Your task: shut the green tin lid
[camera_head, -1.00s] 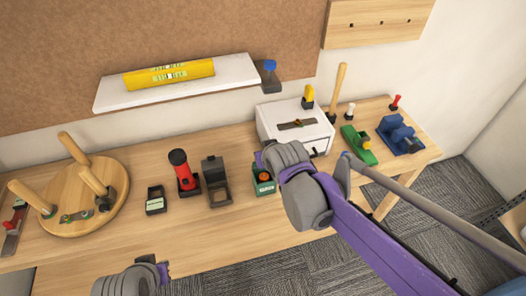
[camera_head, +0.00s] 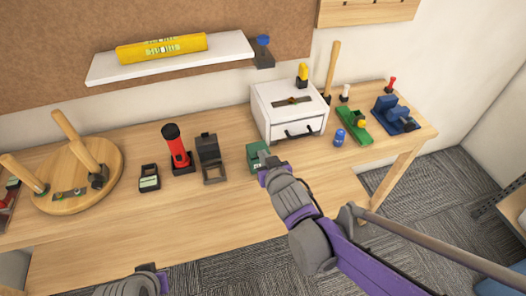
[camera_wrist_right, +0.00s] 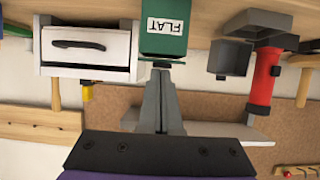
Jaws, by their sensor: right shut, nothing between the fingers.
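The green tin (camera_head: 256,155) stands on the workbench just in front of the white drawer box. It also shows in the right wrist view (camera_wrist_right: 163,38), its green face bearing a white "FLAT" label. No orange contents show in it now; my right gripper covers part of it, and I cannot tell whether the lid is fully down. My right gripper (camera_head: 266,172) is shut and empty, its tips right at the tin; they also show in the right wrist view (camera_wrist_right: 161,72). My left gripper (camera_head: 152,272) is at the bottom edge, mostly cut off, away from the tin.
A grey open box (camera_head: 210,160), a red torch (camera_head: 177,150) and a small dark box (camera_head: 149,178) stand left of the tin. The white drawer box (camera_head: 289,110) is behind it. A small blue item (camera_head: 339,138) stands to the right. The bench front is clear.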

